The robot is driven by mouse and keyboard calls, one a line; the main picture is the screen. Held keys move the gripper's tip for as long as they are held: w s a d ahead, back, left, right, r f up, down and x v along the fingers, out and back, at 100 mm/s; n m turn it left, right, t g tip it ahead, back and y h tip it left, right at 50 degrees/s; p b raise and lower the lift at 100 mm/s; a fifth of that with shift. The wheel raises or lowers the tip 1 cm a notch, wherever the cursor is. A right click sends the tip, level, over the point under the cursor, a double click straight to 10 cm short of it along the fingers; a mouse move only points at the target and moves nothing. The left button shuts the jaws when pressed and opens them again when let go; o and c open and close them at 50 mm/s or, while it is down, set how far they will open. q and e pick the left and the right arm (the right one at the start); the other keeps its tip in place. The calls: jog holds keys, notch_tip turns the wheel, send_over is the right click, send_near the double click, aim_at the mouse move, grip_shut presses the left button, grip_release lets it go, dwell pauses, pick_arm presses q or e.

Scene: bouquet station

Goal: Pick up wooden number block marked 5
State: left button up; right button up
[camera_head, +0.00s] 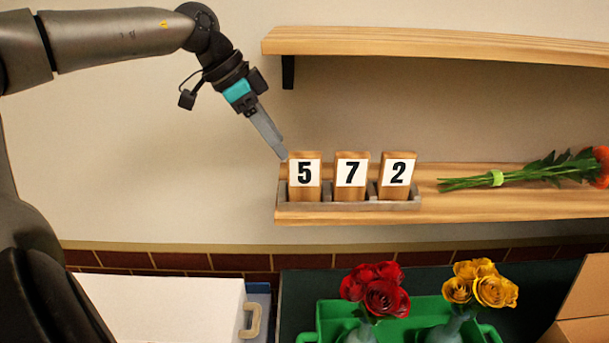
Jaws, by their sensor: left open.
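The wooden number block marked 5 (304,194) stands upright at the left end of a grey holder (410,205) on the lower wooden shelf. It has a white label with a black 5. Blocks marked 7 (350,192) and 2 (396,193) stand to its right in the same holder. My left gripper (282,156) is open and empty, pointing down and to the right. Its tips are just above and left of the 5 block's top corner; I cannot tell whether they touch it. The gripper is seen edge-on. My right gripper is not in view.
An upper shelf (440,42) with a black bracket (288,72) hangs above. Flowers (520,174) lie at the lower shelf's right. Below are red roses (378,290) and yellow roses (482,283) in a green crate (334,319), and a white box (165,305).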

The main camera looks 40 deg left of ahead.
aim_at(303, 154)
pick_arm(q)
jog(key=shift+w+d+p, duration=0.35)
jog(key=shift+w+d, duration=0.65)
jog(key=shift+w, duration=0.2)
jog(key=shift+x, duration=2.5)
grip_shut()
